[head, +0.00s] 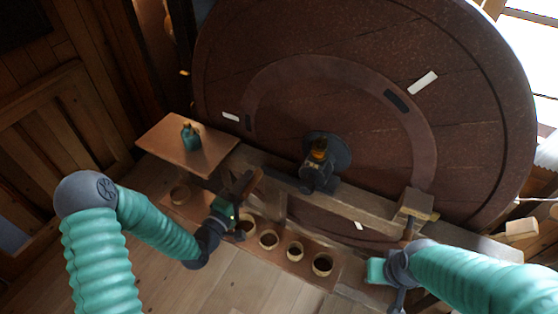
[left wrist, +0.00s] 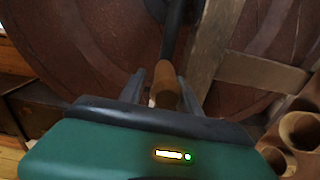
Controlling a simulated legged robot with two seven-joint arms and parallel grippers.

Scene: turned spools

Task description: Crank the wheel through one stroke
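The large dark-red wooden wheel (head: 330,70) stands upright behind the bench, with a dark metal hub (head: 322,165) at its centre. A dark crank arm (head: 285,181) reaches left from the hub to a brown wooden handle (head: 252,182). My left gripper (head: 240,196) is at the handle. In the left wrist view the handle (left wrist: 166,88) lies between the two fingers of my left gripper (left wrist: 162,90), with a gap showing on its left side. My right gripper (head: 405,247) is at the lower right, below a wooden block (head: 416,203); its fingers are too small to read.
A teal bottle (head: 191,138) stands on a small wooden shelf (head: 160,134) at left. Several round cups (head: 295,251) stand in a row below the wheel, close to my left gripper. A wooden beam (head: 350,206) crosses before the wheel. Plank floor lies in front.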

